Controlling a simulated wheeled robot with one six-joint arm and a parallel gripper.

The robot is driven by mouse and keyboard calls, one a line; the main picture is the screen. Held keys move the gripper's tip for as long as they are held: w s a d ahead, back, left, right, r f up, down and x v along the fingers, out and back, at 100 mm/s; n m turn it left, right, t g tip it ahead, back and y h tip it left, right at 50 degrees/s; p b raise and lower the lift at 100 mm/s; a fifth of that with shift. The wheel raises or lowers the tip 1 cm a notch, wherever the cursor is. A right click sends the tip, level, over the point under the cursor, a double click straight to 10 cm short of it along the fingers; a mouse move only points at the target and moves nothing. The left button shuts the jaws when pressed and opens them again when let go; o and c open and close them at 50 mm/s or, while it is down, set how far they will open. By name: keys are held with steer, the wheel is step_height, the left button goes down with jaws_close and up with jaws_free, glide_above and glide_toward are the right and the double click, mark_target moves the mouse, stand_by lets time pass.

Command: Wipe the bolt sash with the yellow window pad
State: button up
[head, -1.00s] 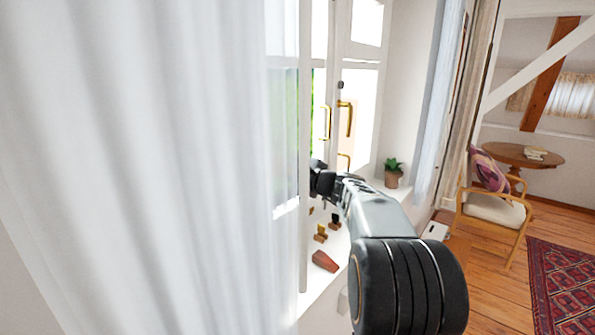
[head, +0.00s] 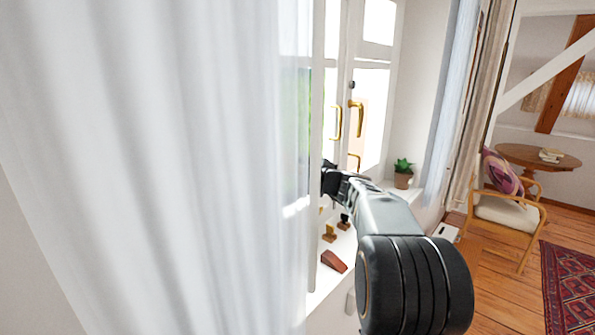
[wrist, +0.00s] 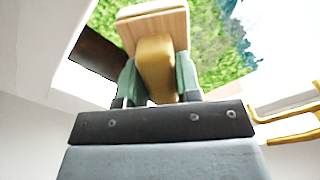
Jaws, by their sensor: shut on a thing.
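My gripper (wrist: 158,88) is shut on the yellow window pad (wrist: 155,65), whose yellow grip sits between the two green-grey fingers in the wrist view. The pad's wood-coloured plate with a pale front layer is beyond the fingertips, in front of a glass pane with greenery behind it. In the head view my gripper (head: 330,178) is at the window, above the sill, and the pad is hidden there. The window sash (head: 371,110) has brass handles (head: 356,118). I cannot tell which sash is the bolt sash, or whether the pad touches the glass.
On the sill stand a potted plant (head: 403,173), a red-brown wedge (head: 334,261) and small brass-and-wood pieces (head: 329,232). A white curtain (head: 150,150) fills the left. Brass handles (wrist: 290,125) are close to the gripper's right in the wrist view. A chair (head: 507,208) stands farther right.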

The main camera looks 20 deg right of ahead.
steer(key=shift+x, duration=0.9)
steer(key=shift+w+d+p, duration=0.2)
steer(key=shift+w+d, duration=0.1)
steer(key=shift+d, duration=0.6)
steer(key=shift+w+d+p, duration=0.15)
steer(key=shift+w+d, duration=0.2)
steer(key=shift+d, duration=0.5)
steer(key=w+d+p, duration=0.3)
steer(key=d, duration=0.3)
steer(key=shift+r, duration=0.2)
steer(key=shift+s+a+r+b, duration=0.4)
steer(key=shift+a+r+b, duration=0.2)
steer(key=shift+a, duration=0.2)
steer(key=shift+s+a+r+b, duration=0.45)
steer(key=shift+a+b, duration=0.1)
steer(key=shift+a, duration=0.25)
